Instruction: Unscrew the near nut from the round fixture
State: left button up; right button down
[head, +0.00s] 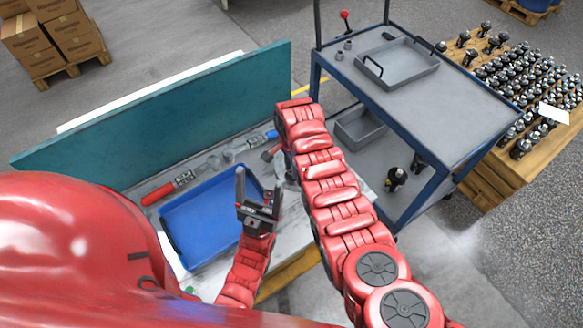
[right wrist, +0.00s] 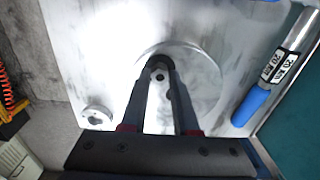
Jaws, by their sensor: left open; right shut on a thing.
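In the right wrist view, the round fixture (right wrist: 207,88) is a pale metal disc on the light worktop. A small dark nut (right wrist: 160,74) sits at its far part, between the fingertips of my right gripper (right wrist: 161,68). The fingers are shut on the nut and cover part of the disc. In the head view, my right arm hides most of the fixture and the nut. My left gripper (head: 258,198) is open and empty, above the right side of the blue tray and apart from the fixture.
The blue tray (head: 185,235) lies on the worktop before a teal panel (head: 160,120). A small round metal part (right wrist: 97,116) stands near the worktop edge. A grey cart (head: 440,105) stands behind.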

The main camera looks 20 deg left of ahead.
jog(key=shift+f+n, duration=0.1)
jog(key=shift+n, duration=0.4)
jog(key=c, duration=0.9)
grip_release()
jog(key=shift+b, duration=0.35)
jog(key=shift+c, duration=0.4)
